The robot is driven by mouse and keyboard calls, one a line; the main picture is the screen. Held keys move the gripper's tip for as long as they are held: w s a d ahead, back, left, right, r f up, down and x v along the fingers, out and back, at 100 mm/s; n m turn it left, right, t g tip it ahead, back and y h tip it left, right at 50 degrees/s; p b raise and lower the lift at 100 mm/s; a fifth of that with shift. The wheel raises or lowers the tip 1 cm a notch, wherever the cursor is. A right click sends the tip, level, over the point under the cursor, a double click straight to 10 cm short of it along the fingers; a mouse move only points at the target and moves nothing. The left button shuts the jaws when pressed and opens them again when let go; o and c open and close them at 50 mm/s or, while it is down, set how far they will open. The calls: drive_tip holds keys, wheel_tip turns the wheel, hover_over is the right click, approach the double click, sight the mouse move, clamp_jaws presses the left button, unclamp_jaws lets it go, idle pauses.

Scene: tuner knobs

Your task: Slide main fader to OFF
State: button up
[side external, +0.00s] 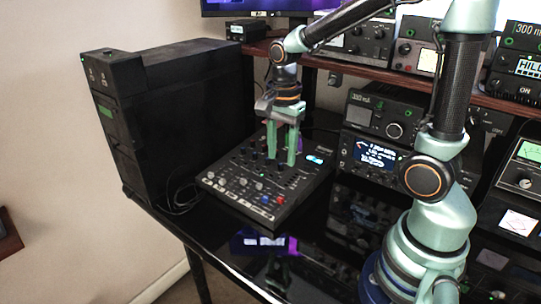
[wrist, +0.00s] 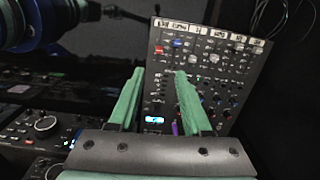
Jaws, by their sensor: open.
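The black mixer (side external: 226,184) lies on the glossy dark desk, covered with small knobs, with a red cap (side external: 280,200) and a blue cap (side external: 259,186) near its front edge. It also shows in the wrist view (wrist: 205,60), with a lit display (wrist: 154,119) close to the fingers. I cannot tell the main fader or an OFF label apart from the other controls. My gripper (side external: 281,160) points down over the back half of the mixer. Its green fingers (wrist: 159,72) are open and apart, with nothing visible held between them. Whether the tips touch the panel is unclear.
A tall black cabinet (side external: 180,105) stands left of the mixer. Radio units (side external: 370,155) stand at the right, and more equipment (side external: 415,55) sits on the shelf behind. Loose cables (side external: 183,199) lie at the mixer's left. The desk's front edge is close to the mixer.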

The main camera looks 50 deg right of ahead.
sight(280, 198)
drive_tip(key=shift+m, duration=0.3)
wheel_tip(280, 198, down, 12)
drive_tip(key=shift+d+f, duration=0.1)
drive_tip(key=shift+f, duration=0.15)
drive_tip(key=shift+c, duration=0.3)
clamp_jaws()
idle(1.2)
